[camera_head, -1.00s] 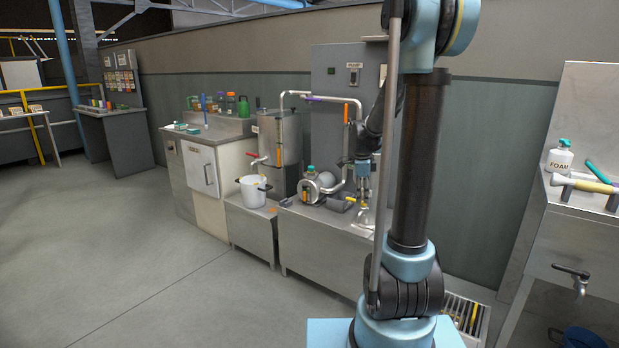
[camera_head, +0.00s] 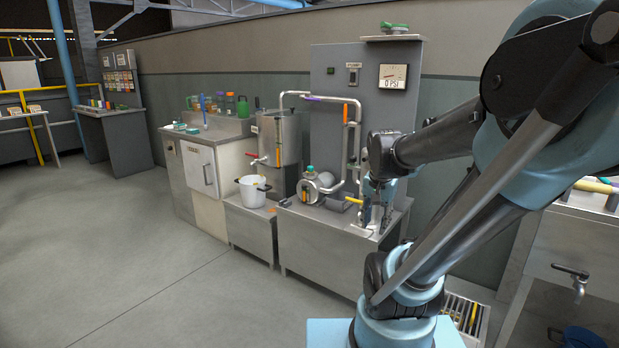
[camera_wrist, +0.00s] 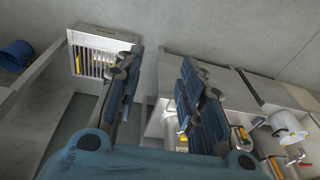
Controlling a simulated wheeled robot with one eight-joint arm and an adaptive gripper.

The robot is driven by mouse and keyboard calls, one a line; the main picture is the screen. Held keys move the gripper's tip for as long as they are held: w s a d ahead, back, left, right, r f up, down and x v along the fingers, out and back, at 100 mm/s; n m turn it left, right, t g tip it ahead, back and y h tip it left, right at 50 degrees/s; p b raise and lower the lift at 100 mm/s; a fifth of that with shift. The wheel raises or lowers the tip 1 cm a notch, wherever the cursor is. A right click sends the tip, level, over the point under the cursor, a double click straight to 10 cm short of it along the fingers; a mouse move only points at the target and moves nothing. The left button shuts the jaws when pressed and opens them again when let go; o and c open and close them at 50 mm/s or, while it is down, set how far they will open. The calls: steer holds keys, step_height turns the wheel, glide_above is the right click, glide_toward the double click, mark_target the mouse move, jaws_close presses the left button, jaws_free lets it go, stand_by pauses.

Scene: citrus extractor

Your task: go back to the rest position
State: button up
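My gripper (camera_head: 374,208) hangs in front of the extractor bench, at the end of my bent arm, in the head view. In the wrist view its two blue fingers (camera_wrist: 163,60) stand apart with nothing visible between them, so it is open and empty. The steel bench (camera_head: 310,240) carries a round pump-like unit (camera_head: 308,190) and pipework. Whether the gripper clears the bench parts behind it is hard to tell in the head view.
A white pot (camera_head: 252,192) stands on a low stand left of the bench. A grey panel (camera_head: 330,110) with a gauge (camera_head: 393,77) rises behind. A floor grate (camera_wrist: 92,62) and a blue bucket (camera_wrist: 15,55) lie nearby. Open floor (camera_head: 130,260) spreads left.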

steer(key=s+f+n, duration=0.5)
steer(key=s+n, duration=0.1)
steer(key=s, duration=0.3)
steer(key=shift+s+a+n, duration=0.25)
steer(key=shift+n, duration=0.15)
